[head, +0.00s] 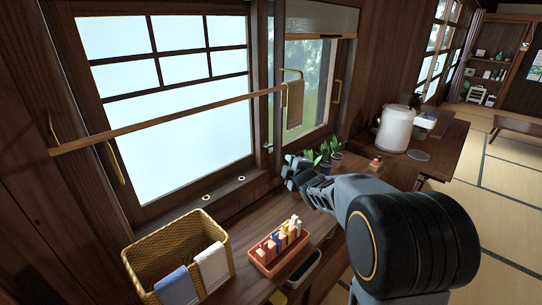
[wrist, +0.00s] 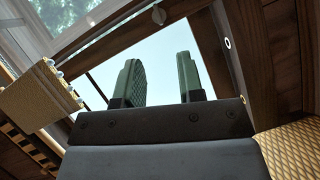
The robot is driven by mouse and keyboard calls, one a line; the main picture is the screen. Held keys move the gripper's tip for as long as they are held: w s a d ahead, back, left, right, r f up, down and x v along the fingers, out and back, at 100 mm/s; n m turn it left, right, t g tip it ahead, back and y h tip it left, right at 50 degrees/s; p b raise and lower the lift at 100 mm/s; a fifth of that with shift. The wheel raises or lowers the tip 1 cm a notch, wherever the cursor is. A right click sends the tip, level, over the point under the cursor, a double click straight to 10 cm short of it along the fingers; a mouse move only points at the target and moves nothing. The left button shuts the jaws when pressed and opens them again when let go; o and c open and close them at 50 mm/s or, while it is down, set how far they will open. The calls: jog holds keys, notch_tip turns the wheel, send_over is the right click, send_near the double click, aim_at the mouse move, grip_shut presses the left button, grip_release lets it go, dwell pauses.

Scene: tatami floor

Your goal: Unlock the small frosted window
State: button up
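The frosted window (head: 175,60) is on the left in the head view, with pale panes in a dark wooden lattice. A brass pull (head: 112,162) is on its left side. Two small brass-ringed round fittings (head: 206,197) are on its lower rail or sill. I cannot tell which part is the lock. My gripper (head: 302,172) is over the counter, right of the window and apart from it. In the wrist view my gripper (wrist: 160,82) has its two fingers spread with nothing between them. A pale pane (wrist: 165,60) and a small white ring (wrist: 228,43) on dark wood show beyond them.
A wooden rail (head: 190,112) crosses in front of the window, with a hanging cloth (head: 295,103). A wicker basket (head: 180,245) with cloths and a red tray (head: 268,262) of small items stand below. Potted plants (head: 322,158) are close beyond my gripper. A white canister (head: 395,128) stands farther right.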

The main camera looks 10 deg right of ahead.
aim_at(269, 147)
jog(key=w+a+n+p, duration=0.1)
jog(key=w, duration=0.4)
jog(key=w+a+f+y, duration=0.1)
jog(key=w, duration=0.4)
jog(key=w+a+n+p, duration=0.1)
jog(key=w, duration=0.4)
jog(key=shift+w+a+f+n+t+y+p, duration=0.2)
jog(key=shift+f+n+t+y+p, duration=0.1)
jog(key=shift+f+t+y, duration=0.1)
jog(key=shift+c, duration=0.3)
grip_shut()
